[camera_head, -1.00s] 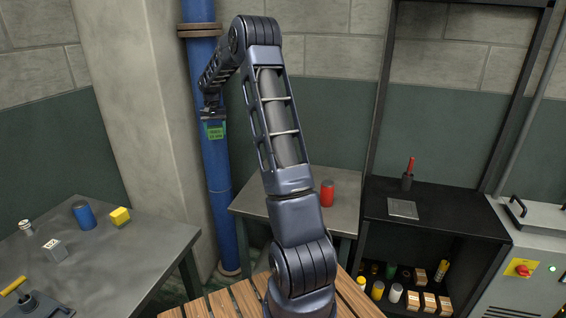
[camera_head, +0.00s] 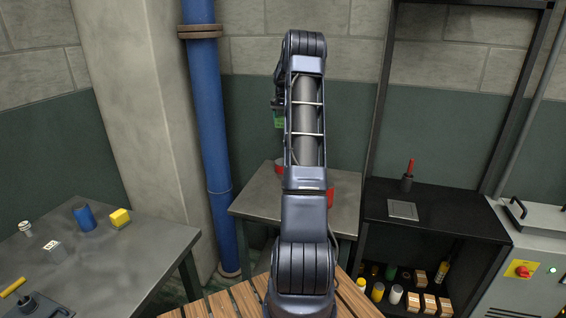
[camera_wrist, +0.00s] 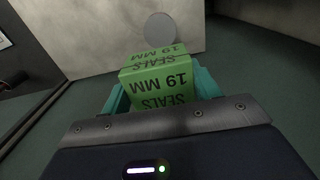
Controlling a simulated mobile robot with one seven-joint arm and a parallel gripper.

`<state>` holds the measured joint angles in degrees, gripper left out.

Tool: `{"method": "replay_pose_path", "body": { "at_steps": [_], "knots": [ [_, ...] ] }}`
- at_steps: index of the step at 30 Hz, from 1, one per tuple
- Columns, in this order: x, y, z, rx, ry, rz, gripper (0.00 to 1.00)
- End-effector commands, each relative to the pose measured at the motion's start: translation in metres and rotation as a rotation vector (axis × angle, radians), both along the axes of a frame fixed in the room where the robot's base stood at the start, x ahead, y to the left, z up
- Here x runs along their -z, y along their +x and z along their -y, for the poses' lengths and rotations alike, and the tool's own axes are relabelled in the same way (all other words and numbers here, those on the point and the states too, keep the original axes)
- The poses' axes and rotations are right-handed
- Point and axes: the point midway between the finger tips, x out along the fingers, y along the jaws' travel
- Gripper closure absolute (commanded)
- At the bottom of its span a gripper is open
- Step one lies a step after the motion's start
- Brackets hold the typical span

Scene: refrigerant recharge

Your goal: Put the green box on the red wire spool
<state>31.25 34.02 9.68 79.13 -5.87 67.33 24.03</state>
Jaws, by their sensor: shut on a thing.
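The green box (camera_wrist: 160,78), printed "SEALS 19 MM", is held between the teal fingers of my gripper (camera_wrist: 162,92) in the wrist view. In the head view the box (camera_head: 279,122) shows just left of my arm, below my gripper (camera_head: 279,104), and appears in the air above the middle table (camera_head: 255,200). A red thing (camera_head: 280,166), which looks like the red wire spool, is at the back of that table, partly hidden by my arm. A red cylinder (camera_head: 330,196) stands further forward, mostly hidden behind my arm.
A blue pipe (camera_head: 210,120) stands behind, left of the middle table. A black shelf (camera_head: 440,212) is on the right. The middle table's left part is clear.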

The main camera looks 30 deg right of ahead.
Motion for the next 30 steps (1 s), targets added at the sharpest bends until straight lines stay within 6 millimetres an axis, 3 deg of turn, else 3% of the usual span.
{"method": "replay_pose_path", "body": {
  "at_steps": [18, 24, 30],
  "knots": [
    [0.124, -0.001, 0.001, 0.001, 0.002, -0.002, 0.61],
    [0.151, -0.001, 0.001, 0.001, 0.001, -0.001, 0.61],
    [0.160, 0.000, 0.001, 0.001, 0.001, 0.001, 0.61]
  ]
}}
